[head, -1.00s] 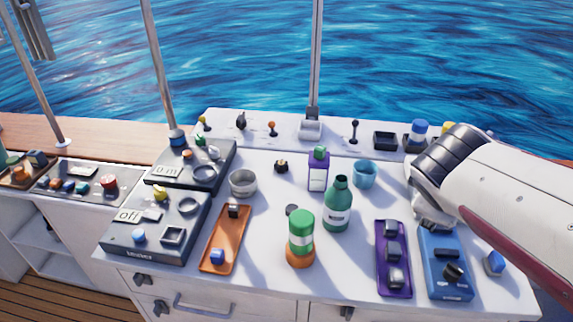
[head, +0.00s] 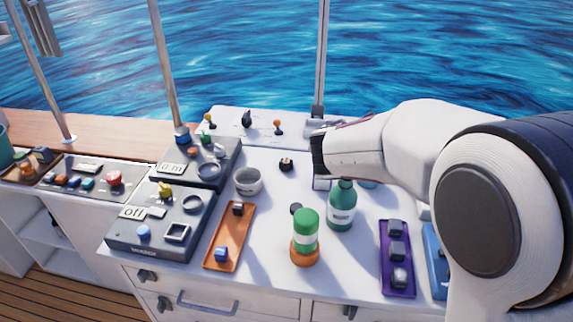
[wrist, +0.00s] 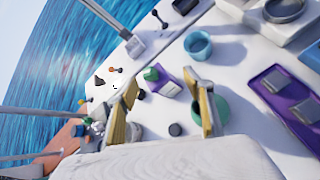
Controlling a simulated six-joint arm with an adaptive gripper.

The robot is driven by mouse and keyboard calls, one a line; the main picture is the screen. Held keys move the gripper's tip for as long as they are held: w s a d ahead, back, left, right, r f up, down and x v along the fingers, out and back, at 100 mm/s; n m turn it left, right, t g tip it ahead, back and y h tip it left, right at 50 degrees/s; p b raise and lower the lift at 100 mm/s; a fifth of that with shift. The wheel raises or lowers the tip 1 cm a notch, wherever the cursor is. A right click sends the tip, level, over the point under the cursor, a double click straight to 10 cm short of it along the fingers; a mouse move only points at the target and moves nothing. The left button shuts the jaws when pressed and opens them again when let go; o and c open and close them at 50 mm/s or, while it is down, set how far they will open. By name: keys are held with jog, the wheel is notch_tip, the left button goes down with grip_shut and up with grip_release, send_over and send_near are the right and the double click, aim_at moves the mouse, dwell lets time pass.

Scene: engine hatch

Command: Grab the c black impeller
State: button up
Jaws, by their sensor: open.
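A small black piece with a light centre (head: 286,164), which looks like an impeller, lies on the white counter in the head view, right of the grey bowl. A flat dark disc (head: 296,208) lies nearer the front; it also shows in the wrist view (wrist: 175,129). I cannot tell for certain which is the c black impeller. My gripper (wrist: 160,82) is open in the wrist view, its yellowish fingers spread above the counter and nothing held. The purple bottle with a green cap (wrist: 168,88) shows between the fingers. In the head view my arm hides the fingers.
A green bottle (head: 341,207) and a green-and-orange jar (head: 305,238) stand upright near the middle. A grey bowl (head: 248,182), an orange tray (head: 228,238) and control panels are to the left. A purple tray (head: 396,282) is at right. A blue cup (wrist: 198,45) stands behind.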

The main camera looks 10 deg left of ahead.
jog(key=w+a+f+n+y, duration=0.2)
jog(key=a+f+n+y, duration=0.1)
jog(key=a+f+n, duration=0.75)
jog(key=m+t+h, duration=0.1)
jog(key=m+h, duration=0.1)
jog(key=m, duration=0.2)
send_near(286, 162)
jog(key=shift+x, duration=0.95)
jog(key=shift+w+a+f, duration=0.2)
jog(key=shift+w+f, duration=0.05)
jog(key=shift+f, duration=0.2)
jog(key=shift+x, duration=1.3)
jog(key=shift+w, duration=0.15)
jog(key=shift+x, duration=2.5)
jog(key=shift+d+r, duration=0.15)
jog(key=shift+d, duration=0.05)
